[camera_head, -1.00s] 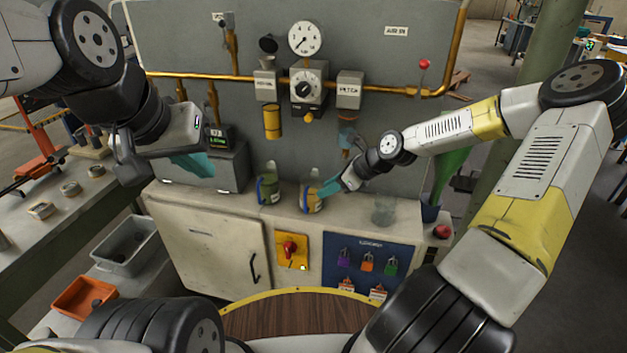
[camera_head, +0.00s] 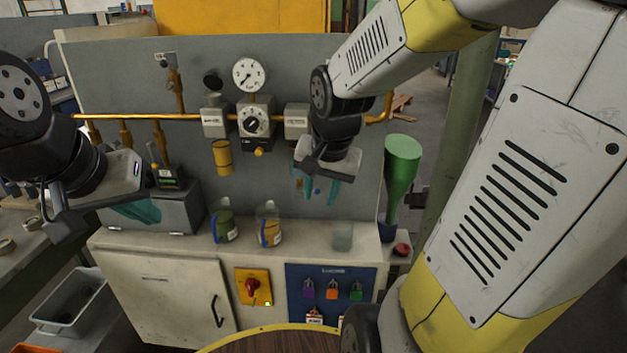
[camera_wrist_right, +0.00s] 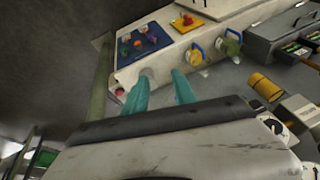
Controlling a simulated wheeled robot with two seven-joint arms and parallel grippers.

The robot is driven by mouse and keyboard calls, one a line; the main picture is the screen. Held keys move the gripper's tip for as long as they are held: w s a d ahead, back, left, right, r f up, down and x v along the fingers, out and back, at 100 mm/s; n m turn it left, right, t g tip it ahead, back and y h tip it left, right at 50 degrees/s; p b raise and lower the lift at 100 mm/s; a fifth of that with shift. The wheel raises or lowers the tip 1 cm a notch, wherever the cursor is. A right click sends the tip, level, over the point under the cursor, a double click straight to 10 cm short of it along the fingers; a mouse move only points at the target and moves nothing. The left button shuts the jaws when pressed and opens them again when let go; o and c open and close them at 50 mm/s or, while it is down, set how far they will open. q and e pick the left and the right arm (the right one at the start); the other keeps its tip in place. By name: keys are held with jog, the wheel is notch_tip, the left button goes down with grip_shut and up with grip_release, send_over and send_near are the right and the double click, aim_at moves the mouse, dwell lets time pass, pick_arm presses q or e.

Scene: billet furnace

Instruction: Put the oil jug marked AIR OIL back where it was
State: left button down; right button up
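Two oil jugs with blue handles stand upright on the cabinet top (camera_head: 300,245): an amber jug (camera_head: 268,228) and, to its left, a green jug (camera_head: 223,224). Their labels are too small to read, so I cannot tell which is marked AIR OIL. Both jugs also show in the right wrist view, the amber one (camera_wrist_right: 196,56) and the green one (camera_wrist_right: 229,44). My right gripper (camera_head: 320,188) is open and empty, above and right of the amber jug, apart from it. My left gripper (camera_head: 138,212) hangs at the left before a grey box; its finger gap is unclear.
A clear beaker (camera_head: 342,237) stands right of the jugs, with a green funnel (camera_head: 401,165) beyond it. A brass pipe (camera_head: 150,116), gauge (camera_head: 250,74) and yellow cylinder (camera_head: 222,157) are on the panel behind. A padlock board (camera_head: 331,292) is on the cabinet front.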

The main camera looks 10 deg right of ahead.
jog(key=s+a+r+n+t+y, duration=0.1)
jog(key=s+r+n+t+y, duration=0.1)
jog(key=s+r+n, duration=0.4)
jog(key=s+r, duration=0.1)
jog(key=s, duration=0.2)
dwell(0.8)
